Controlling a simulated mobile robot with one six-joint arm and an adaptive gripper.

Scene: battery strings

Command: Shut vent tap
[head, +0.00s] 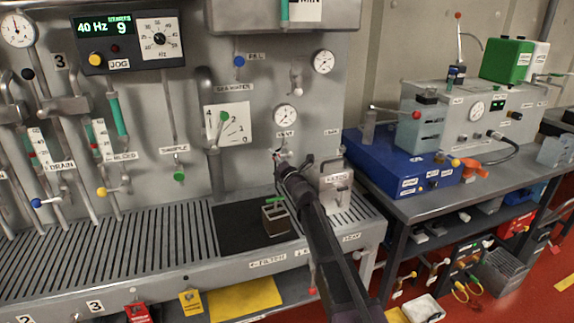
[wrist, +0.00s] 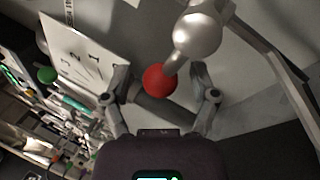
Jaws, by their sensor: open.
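The vent tap shows in the wrist view as a silver rounded body (wrist: 197,35) with a red ball knob (wrist: 160,80) on its lever. My gripper (wrist: 160,92) is open, with one finger on each side of the red knob. I see a gap between the knob and each finger; depth is hard to judge. In the head view my gripper (head: 282,164) is at the grey panel, just below the small label under the lower gauge (head: 285,116). There my gripper and arm hide most of the tap.
A white numbered plate with a green-knobbed pointer (head: 229,124) is left of my gripper. A metal box (head: 336,190) stands close on the right. A blue unit (head: 400,165) is on the right-hand bench.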

